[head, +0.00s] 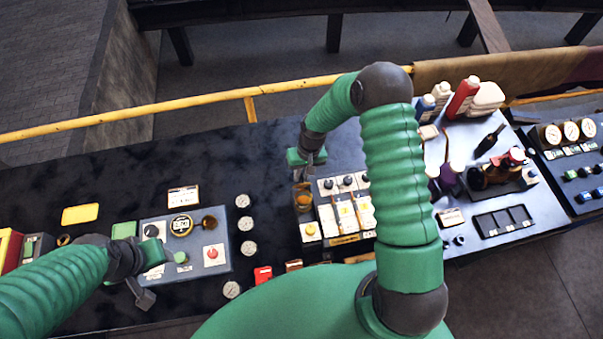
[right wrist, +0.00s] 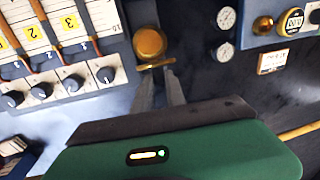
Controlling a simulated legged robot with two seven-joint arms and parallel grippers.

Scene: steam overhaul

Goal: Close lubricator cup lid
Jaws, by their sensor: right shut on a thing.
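The brass lubricator cup (right wrist: 150,42) sits on the panel, seen from above in the right wrist view. It also shows in the head view (head: 303,199) at the left end of the numbered panel. A thin brass lid (right wrist: 155,66) is seen nearly edge-on beside the cup's near rim. My right gripper (right wrist: 158,74) has its two fingertips at this lid and is shut on it. In the head view the right gripper (head: 312,160) is just behind the cup, its fingertips partly hidden. My left gripper (head: 148,272) is over the left control panel; its jaw opening is unclear.
The numbered panel (right wrist: 75,50) has several dark knobs and levers close beside the cup. Round white gauges (head: 244,222) stand left of it. Bottles (head: 462,97) and a dark tray (head: 502,221) are at the right. The back left of the black bench is mostly clear.

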